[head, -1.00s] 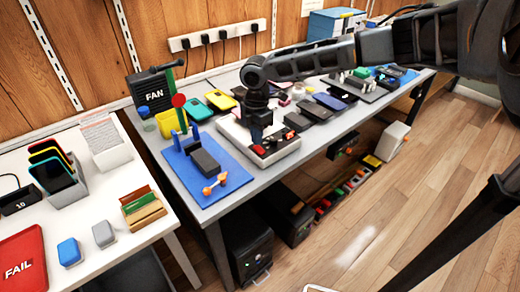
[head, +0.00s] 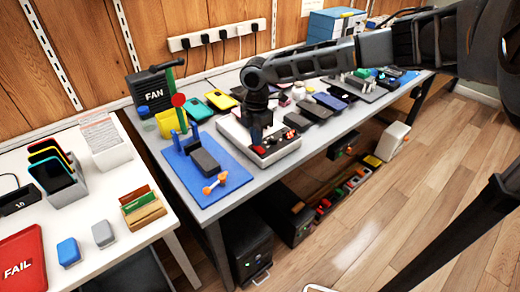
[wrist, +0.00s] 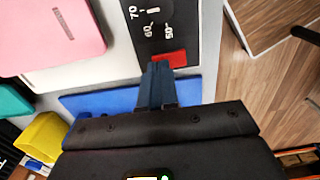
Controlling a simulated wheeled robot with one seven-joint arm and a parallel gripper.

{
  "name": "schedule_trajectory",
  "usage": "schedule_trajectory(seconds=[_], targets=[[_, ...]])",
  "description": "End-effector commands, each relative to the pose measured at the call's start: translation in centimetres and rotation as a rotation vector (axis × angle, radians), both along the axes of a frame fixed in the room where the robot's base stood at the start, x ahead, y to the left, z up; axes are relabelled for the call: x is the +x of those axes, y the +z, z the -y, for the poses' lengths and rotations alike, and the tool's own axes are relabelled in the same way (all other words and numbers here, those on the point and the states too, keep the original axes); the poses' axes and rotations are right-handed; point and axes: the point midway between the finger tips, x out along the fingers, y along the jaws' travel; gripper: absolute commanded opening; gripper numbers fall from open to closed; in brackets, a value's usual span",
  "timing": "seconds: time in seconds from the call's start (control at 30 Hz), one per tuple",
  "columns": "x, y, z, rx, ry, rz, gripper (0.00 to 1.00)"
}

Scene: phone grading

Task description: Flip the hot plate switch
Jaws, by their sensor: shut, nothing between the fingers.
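The hot plate (head: 229,132) is a white slab on the grey bench, with a dark control panel along its front edge. In the wrist view the panel (wrist: 180,28) shows white numbers and a red switch (wrist: 172,59). My gripper (head: 257,141) points down over the left part of this panel in the head view. In the wrist view its closed fingers (wrist: 158,68) are right at the red switch, overlapping its near left edge. I cannot tell whether they touch it. The fingers hold nothing. The switch's position is unclear.
A pink slab (wrist: 62,27) lies over the white plate in the wrist view. A blue mat (head: 205,188) with a dark block (head: 205,161) is left of the hot plate. Dark phones (head: 315,111) lie to the right. Open floor lies in front of the bench.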

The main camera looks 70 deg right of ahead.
Motion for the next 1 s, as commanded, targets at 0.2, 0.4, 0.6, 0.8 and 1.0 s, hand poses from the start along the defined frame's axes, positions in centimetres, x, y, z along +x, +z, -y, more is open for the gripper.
schedule_trajectory(seconds=[0.2,0.4,0.6,0.8,1.0], targets=[[0.0,-0.3,0.0,0.0,0.0,0.0,0.0],[0.0,-0.6,0.0,0.0,0.0,0.0,0.0],[0.0,-0.9,0.0,0.0,0.0,0.0,0.0],[0.0,-1.2,0.0,0.0,0.0,0.0,0.0],[0.0,-1.2,0.0,0.001,0.0,-0.001,0.0]])
